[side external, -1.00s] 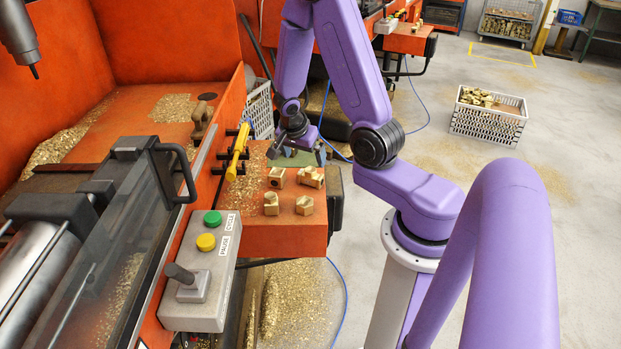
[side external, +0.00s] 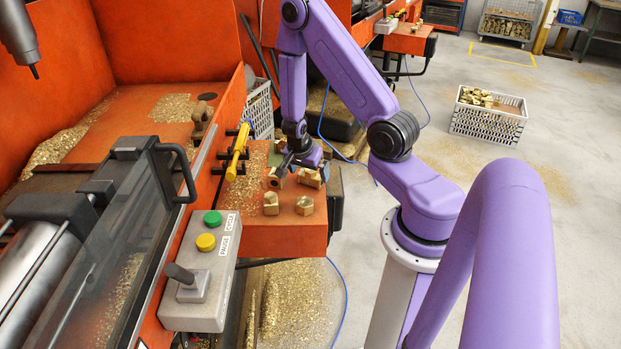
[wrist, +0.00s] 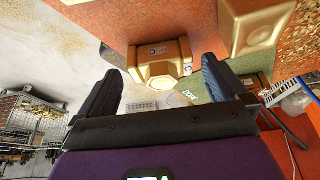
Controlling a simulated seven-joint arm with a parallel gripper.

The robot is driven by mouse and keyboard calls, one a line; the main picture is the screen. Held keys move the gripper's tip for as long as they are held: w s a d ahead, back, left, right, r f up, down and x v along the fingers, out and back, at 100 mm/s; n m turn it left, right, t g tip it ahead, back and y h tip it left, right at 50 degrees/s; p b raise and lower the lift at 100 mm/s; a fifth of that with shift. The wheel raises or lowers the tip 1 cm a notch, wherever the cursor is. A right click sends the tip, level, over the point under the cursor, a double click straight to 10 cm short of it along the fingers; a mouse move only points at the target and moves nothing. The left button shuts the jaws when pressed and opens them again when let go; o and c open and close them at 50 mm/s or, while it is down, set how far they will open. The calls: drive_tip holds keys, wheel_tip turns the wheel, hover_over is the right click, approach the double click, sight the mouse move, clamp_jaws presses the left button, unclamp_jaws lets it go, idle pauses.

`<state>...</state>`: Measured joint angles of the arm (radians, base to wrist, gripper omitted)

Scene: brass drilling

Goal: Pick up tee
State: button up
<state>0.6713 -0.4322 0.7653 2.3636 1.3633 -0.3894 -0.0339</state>
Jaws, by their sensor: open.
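A brass tee (wrist: 160,62), a block with a stub in the middle, lies ahead of my gripper (wrist: 161,72) in the wrist view, framed between its two fingers. The fingers are spread apart with nothing held. In the side view my gripper (side external: 298,162) is low over the back of the orange shelf, beside the brass pieces. The brass piece at the back right (side external: 311,178) looks like this tee, and my gripper is right behind it. Whether a finger touches it cannot be told.
Another brass piece (wrist: 255,24) is close by in the wrist view. Two more brass fittings (side external: 271,204) stand at the shelf's front. A yellow-handled tool (side external: 238,150) hangs at the left. A green plate marked DONE (wrist: 190,93) lies beyond the tee.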

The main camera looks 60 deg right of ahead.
drive_tip(key=shift+x, duration=1.3)
drive_tip(key=c, duration=1.5)
drive_tip(key=shift+o, duration=0.2)
drive_tip(key=shift+w+r, duration=0.1)
drive_tip(key=shift+r, duration=0.05)
